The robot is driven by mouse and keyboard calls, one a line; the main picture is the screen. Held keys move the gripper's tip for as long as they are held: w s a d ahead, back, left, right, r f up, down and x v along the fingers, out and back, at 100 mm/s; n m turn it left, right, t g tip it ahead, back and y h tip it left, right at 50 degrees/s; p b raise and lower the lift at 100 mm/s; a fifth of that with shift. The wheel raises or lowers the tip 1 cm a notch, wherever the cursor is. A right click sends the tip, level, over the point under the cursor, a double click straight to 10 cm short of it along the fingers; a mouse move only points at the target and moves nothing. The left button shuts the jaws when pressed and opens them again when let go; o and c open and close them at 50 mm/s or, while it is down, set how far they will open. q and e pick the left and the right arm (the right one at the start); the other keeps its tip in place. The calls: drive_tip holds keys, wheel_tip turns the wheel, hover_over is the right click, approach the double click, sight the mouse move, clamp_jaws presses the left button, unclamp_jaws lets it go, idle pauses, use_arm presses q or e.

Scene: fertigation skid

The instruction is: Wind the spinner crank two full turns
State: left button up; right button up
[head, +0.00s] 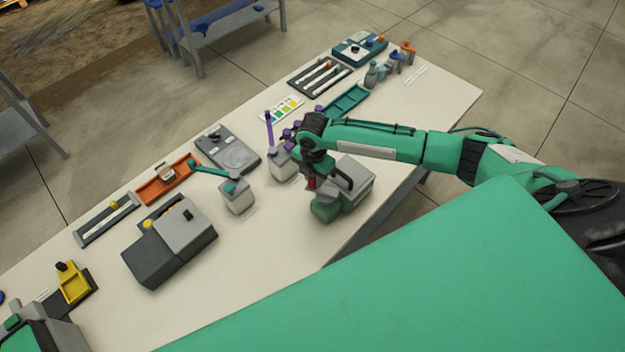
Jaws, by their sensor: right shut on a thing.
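A grey box-shaped device with a green front part (326,209) stands near the table's right edge; I take it to be the spinner. My right gripper (327,187) reaches down over it from the right, its dark fingers at the top of the device. It is shut on a part there that I take to be the crank, mostly hidden by the fingers and wrist. A small red piece (311,183) shows beside the fingers. The crank's angle cannot be told. My left gripper is not in view.
Left of the spinner, a pale box with a teal lever (237,195) and one with a purple upright handle (283,165) stand close by. A dark grey machine (168,248) is further left. The white table (265,262) is bare in front of them.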

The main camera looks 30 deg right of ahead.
drive_tip(key=shift+w+d, duration=0.35)
drive_tip(key=shift+d, duration=0.15)
drive_tip(key=shift+o, duration=0.2)
drive_tip(key=shift+w+d+f, duration=0.15)
drive_tip(key=shift+w+d, duration=0.05)
drive_tip(key=shift+d, duration=0.75)
drive_tip(key=shift+s+f, duration=0.1)
drive_tip(key=shift+s, duration=0.05)
drive_tip(key=shift+s+d+f+p, duration=0.1)
drive_tip(key=shift+s+d+p, duration=0.1)
drive_tip(key=shift+d, duration=0.4)
drive_tip(key=shift+s+d+f+p, duration=0.1)
drive_tip(key=shift+s+d+p, duration=0.1)
drive_tip(key=shift+d, duration=0.4)
drive_tip(key=shift+c, duration=0.2)
drive_tip(key=shift+o, duration=0.2)
drive_tip(key=shift+s+r, duration=0.1)
drive_tip(key=shift+s, duration=0.1)
